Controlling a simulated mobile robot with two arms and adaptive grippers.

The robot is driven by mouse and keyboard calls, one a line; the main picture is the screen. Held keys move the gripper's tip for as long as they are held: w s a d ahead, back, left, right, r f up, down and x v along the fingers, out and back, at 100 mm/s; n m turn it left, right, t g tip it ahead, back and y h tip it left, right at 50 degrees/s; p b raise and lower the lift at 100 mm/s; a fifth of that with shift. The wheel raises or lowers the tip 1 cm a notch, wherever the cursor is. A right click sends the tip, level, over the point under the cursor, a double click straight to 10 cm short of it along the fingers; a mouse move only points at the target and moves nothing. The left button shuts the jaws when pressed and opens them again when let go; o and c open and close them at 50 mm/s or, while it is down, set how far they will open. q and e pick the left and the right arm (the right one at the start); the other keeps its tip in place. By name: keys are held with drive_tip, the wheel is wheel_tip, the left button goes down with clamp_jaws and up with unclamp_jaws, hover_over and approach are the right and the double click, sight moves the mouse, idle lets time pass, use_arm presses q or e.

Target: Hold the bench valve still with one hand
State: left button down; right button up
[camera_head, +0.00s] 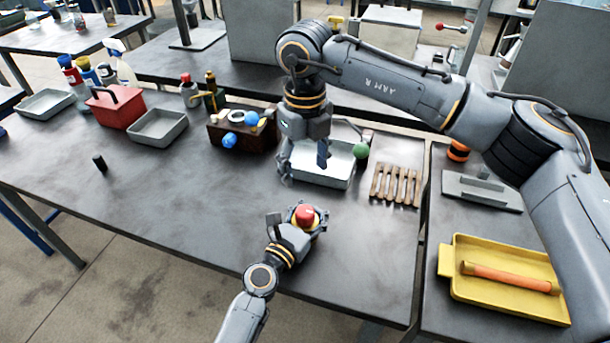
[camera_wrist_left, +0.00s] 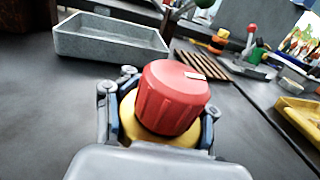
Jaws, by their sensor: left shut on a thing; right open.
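The bench valve, with a red knob (camera_head: 305,212) on a yellow body, stands on the dark bench near its front edge. My left gripper (camera_head: 299,222) is shut on it, with fingers on both sides of the yellow body. In the left wrist view, the red knob (camera_wrist_left: 172,97) with a small white mark sits above the yellow body (camera_wrist_left: 160,132), between the fingers. My right gripper (camera_head: 304,162) is open and empty. It hangs behind the valve, in front of a grey tray (camera_head: 325,181) that it partly hides.
A green ball (camera_head: 361,151) and a slatted wooden rack (camera_head: 397,185) are right of the tray. A yellow tray (camera_head: 505,308) holds an orange-handled thing. The bench left of the valve is mostly clear.

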idle(0.3)
use_arm(q)
drive_tip(key=shift+c, duration=2)
unclamp_jaws()
